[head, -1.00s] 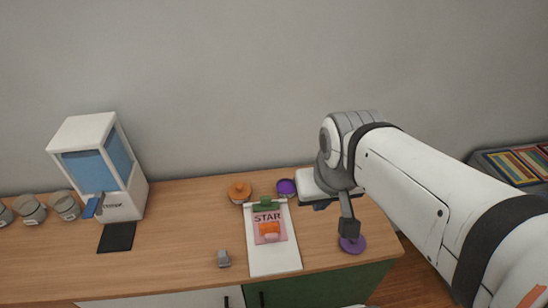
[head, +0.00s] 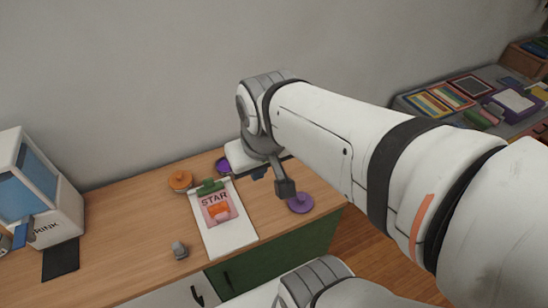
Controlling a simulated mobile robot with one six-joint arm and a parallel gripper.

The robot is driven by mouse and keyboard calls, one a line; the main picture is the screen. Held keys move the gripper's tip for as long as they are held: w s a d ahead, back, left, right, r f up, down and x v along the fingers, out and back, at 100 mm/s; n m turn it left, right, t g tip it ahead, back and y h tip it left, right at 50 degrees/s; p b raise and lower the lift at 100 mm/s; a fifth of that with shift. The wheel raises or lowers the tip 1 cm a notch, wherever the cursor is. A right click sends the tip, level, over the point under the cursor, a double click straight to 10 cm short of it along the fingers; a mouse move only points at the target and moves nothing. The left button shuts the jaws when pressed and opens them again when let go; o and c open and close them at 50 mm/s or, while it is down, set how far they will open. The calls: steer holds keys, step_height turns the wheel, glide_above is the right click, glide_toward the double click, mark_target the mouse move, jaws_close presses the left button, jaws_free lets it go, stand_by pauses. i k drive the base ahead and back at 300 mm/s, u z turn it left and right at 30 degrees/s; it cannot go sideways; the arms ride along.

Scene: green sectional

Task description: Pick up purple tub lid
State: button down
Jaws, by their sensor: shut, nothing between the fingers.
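The purple tub lid (head: 301,203) is a flat disc lying on the wooden counter near its right end. A second purple round thing, a tub (head: 223,165), stands at the back of the counter, partly hidden behind my arm. My gripper (head: 285,190) points down just left of and above the lid. It is shut and empty, and its tips cover a little of the lid's left side. I cannot tell how high it is above the counter.
A clipboard (head: 230,237) with a STAR sheet and an orange item lies left of the gripper. An orange-lidded tub (head: 180,180) and a small grey object (head: 180,249) are on the counter. A drink machine (head: 40,190) stands left. A shelf of books (head: 470,100) is at right.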

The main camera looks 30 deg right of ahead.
mark_target(303, 203)
steer(key=z, duration=0.1)
steer(key=k, duration=0.5)
steer(key=u, duration=1.5)
steer(key=k, duration=0.95)
steer(key=z, duration=1.3)
steer(key=i, duration=0.95)
steer(key=z, duration=0.05)
